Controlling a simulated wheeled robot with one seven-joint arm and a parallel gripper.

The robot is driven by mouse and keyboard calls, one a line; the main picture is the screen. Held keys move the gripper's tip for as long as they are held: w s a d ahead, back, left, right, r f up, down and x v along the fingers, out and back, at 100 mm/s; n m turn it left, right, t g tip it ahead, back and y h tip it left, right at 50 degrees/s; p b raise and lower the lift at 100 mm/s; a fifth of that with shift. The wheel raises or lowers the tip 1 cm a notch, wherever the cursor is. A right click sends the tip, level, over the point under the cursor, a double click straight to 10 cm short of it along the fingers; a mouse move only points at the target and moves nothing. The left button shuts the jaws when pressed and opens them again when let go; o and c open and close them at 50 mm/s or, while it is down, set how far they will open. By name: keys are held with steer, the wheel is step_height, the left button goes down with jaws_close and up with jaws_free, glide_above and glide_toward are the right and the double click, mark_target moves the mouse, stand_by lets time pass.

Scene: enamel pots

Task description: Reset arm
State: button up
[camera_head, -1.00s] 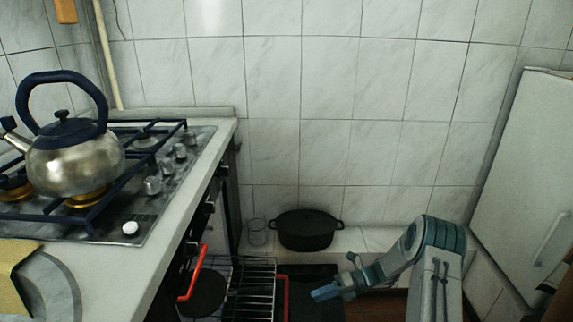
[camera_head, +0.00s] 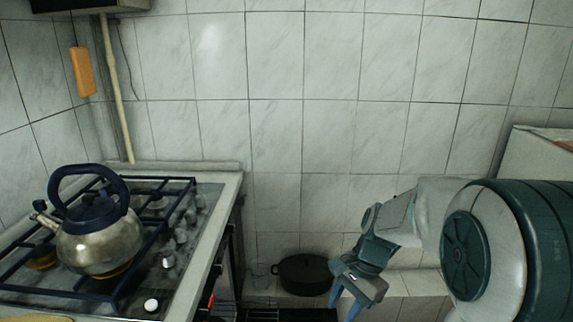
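My arm reaches in from the right edge, with a large dark green joint close to the camera. My gripper (camera_head: 348,303) hangs at the lower middle-right and points down. Its bluish fingers show near the bottom edge, partly cut off. I see nothing held in it, but the gap between the fingertips is too unclear to judge. A black pot (camera_head: 304,276) stands on the low ledge by the wall, just left of my gripper in the picture.
A steel kettle (camera_head: 100,240) with a dark blue handle stands on the gas hob (camera_head: 165,235) at left. A white cabinet (camera_head: 535,155) is at right. Dark oven racks show at the bottom.

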steer(key=s+d+r+n+t+h+p, duration=0.3)
steer(key=s+r+n+t+p, duration=0.1)
steer(key=s+r+n+p, duration=0.4)
steer(key=shift+s+r+n+h, duration=0.3)
steer(key=shift+s+r+n, duration=1.35)
steer(key=shift+r, duration=1.75)
